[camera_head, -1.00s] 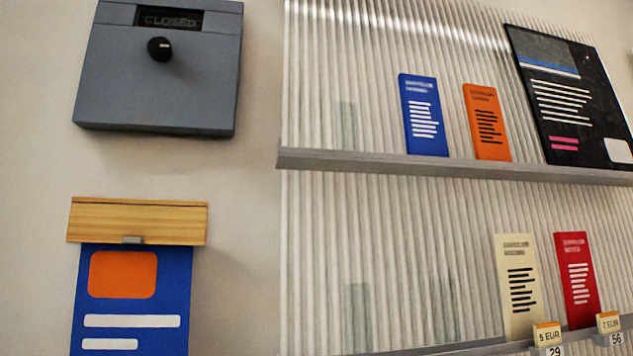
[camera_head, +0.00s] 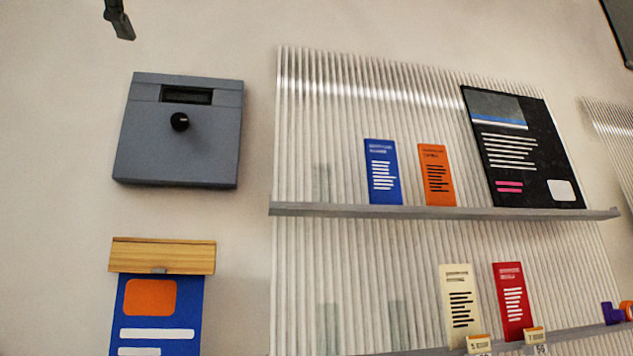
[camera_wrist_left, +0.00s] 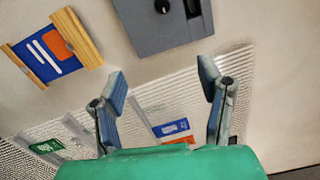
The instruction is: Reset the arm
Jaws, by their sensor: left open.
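My left gripper (camera_wrist_left: 163,84) shows in the left wrist view with its two fingers spread wide apart and nothing between them. Beyond the fingers are a grey box with a black knob (camera_wrist_left: 162,7), a blue poster with wooden end bars (camera_wrist_left: 42,54) and a ribbed panel, all apart from the fingertips as far as I can tell. My right gripper is in neither view. In the head view no gripper can be clearly made out.
The head view shows the grey box (camera_head: 180,150), the hanging blue poster (camera_head: 189,315) and a ribbed panel with a shelf (camera_head: 330,210). Blue (camera_head: 382,178), orange (camera_head: 437,180) and black (camera_head: 522,160) cards stand there. A dark piece (camera_head: 118,20) at top left is unclear.

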